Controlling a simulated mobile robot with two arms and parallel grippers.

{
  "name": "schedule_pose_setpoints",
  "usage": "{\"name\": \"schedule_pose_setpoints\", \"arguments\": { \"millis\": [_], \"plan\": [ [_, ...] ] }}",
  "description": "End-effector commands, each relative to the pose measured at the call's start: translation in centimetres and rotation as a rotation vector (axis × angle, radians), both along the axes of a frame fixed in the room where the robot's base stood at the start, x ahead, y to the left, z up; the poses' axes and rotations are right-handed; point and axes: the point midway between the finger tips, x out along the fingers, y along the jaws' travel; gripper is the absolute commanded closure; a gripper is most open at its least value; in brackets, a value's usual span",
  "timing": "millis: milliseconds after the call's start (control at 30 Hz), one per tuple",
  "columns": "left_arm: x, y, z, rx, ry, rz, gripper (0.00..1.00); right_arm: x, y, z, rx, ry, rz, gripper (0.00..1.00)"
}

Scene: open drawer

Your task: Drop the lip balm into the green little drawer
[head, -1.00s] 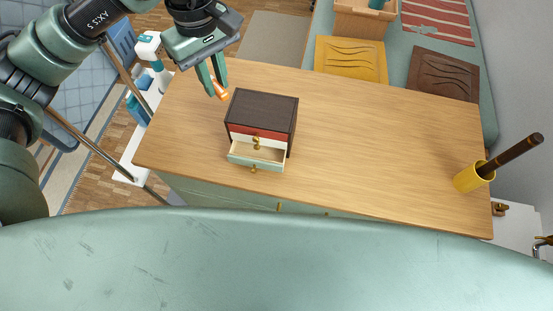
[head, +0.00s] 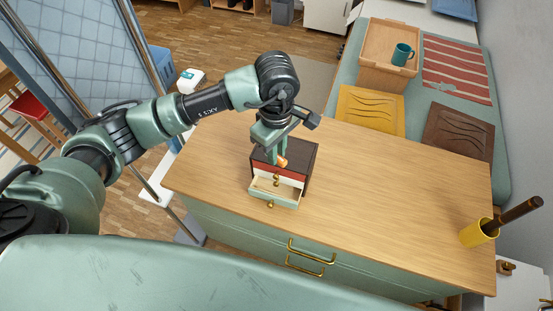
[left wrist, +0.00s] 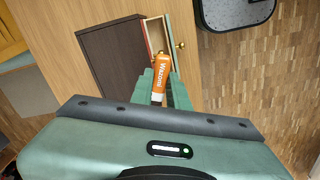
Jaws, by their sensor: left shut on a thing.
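The lip balm is a small orange tube with white lettering (left wrist: 161,66). My left gripper (head: 279,151) is shut on it. In the head view the lip balm (head: 282,162) shows in front of the dark cabinet's upper front, above the open drawer. The green little drawer (head: 270,200) is the bottom one and is pulled out; its visible inside looks empty. In the left wrist view the tube's far end overlaps the near end of the open drawer (left wrist: 176,36). The exact height of the tube above the drawer is hard to tell. My right gripper is not in view.
The small dark cabinet (head: 304,154) stands on the wooden counter (head: 400,200), near its left end. Its red and white drawers look shut. A yellow cup (head: 477,234) with a dark stick stands at the right end. The counter between is clear.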

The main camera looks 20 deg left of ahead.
Motion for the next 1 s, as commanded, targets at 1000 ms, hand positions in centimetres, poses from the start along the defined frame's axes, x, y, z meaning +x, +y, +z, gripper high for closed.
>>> {"name": "schedule_pose_setpoints", "arguments": {
  "millis": [1000],
  "plan": [
    [0.1,0.0,-5.5,-0.001,-0.002,-0.001,0.62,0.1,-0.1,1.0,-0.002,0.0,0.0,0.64]
  ]
}}
